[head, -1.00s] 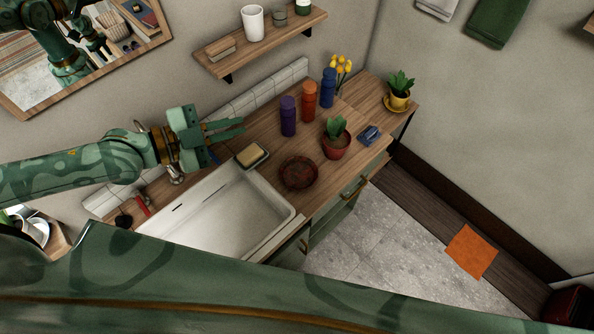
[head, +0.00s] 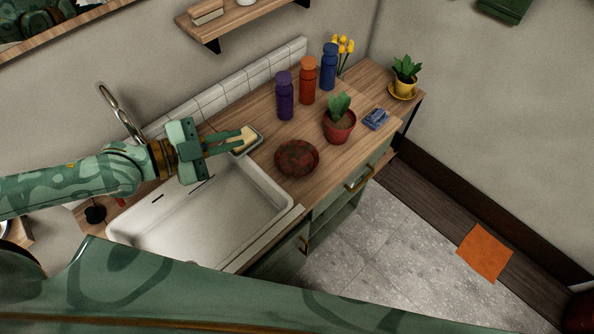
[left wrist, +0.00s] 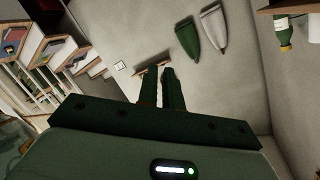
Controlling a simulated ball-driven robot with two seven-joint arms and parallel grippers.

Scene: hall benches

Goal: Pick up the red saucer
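The red saucer (head: 297,157) is a round, dark red, mottled dish lying on the wooden counter, right of the sink. My left gripper (head: 243,141) is left of it in the head view, apart from it, with its fingers pointing right across the soap. In the left wrist view the two fingers (left wrist: 160,88) show a narrow gap with nothing between them. That view shows walls and hanging towels, not the saucer. My right gripper is out of view.
A soap bar on a dish (head: 247,138) lies by the fingers. The white sink (head: 285,214) is below. A red-potted plant (head: 338,125) stands right of the saucer, and purple (head: 285,97), orange (head: 307,82) and blue (head: 329,68) bottles stand behind. A blue object (head: 376,119) lies farther right.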

